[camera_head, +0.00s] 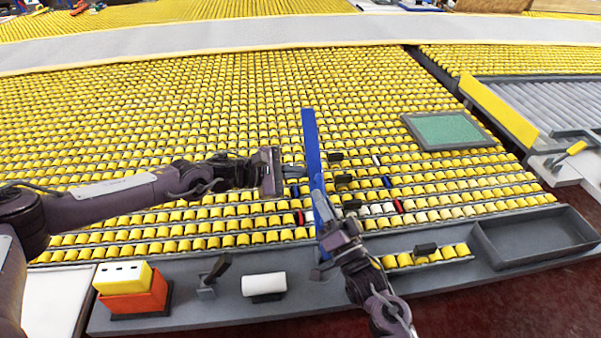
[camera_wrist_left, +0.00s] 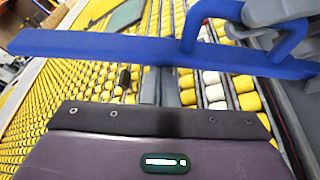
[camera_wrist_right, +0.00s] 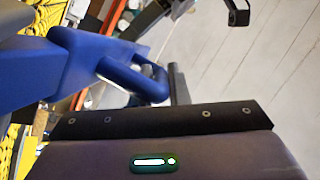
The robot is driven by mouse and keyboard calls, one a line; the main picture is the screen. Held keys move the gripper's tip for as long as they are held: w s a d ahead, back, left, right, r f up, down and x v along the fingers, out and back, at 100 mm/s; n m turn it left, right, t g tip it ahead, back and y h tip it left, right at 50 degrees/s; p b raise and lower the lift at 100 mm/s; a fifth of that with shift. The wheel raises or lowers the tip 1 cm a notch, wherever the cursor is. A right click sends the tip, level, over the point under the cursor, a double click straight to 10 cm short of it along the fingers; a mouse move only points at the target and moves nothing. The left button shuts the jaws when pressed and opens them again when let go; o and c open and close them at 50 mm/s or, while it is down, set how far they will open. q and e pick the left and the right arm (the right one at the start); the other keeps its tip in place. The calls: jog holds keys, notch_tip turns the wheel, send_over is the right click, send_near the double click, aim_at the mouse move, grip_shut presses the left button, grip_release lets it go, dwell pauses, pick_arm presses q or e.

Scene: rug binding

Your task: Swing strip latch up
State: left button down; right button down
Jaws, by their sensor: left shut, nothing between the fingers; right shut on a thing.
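A long blue bar (camera_head: 311,140) with a loop handle stands over the yellow roller bed; it crosses the left wrist view (camera_wrist_left: 110,46) and the right wrist view (camera_wrist_right: 35,75). My right gripper (camera_head: 328,228) is shut at the bar's lower part, where the loop handle (camera_wrist_right: 135,78) is; the exact grip is hidden. My left gripper (camera_head: 294,171) is shut and empty, just left of the bar; whether it touches is unclear. Small dark tabs (camera_head: 344,179) sit among the rollers right of the bar. I cannot tell which part is the strip latch.
A grey front ledge holds an orange and yellow block (camera_head: 135,290), a dark lever (camera_head: 212,273), a white roller (camera_head: 264,284) and a short roller row with a dark tab (camera_head: 425,249). A grey tray (camera_head: 535,238) is at right. A green panel (camera_head: 447,129) lies farther back.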

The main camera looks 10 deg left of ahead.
pick_arm(q)
jog(key=shift+s+d+r, duration=0.3)
jog(key=shift+d+r, duration=0.1)
jog(key=shift+r, duration=0.35)
pick_arm(e)
jog(key=shift+s+f, duration=0.15)
jog(key=shift+f, duration=0.25)
jog(key=c, duration=1.4)
grip_release()
jog(key=shift+a+r, duration=0.1)
jog(key=shift+a, duration=0.15)
pick_arm(q)
jog(key=shift+s+a+r, duration=0.1)
jog(key=shift+a, duration=0.05)
pick_arm(e)
jog(key=shift+d+r, duration=0.1)
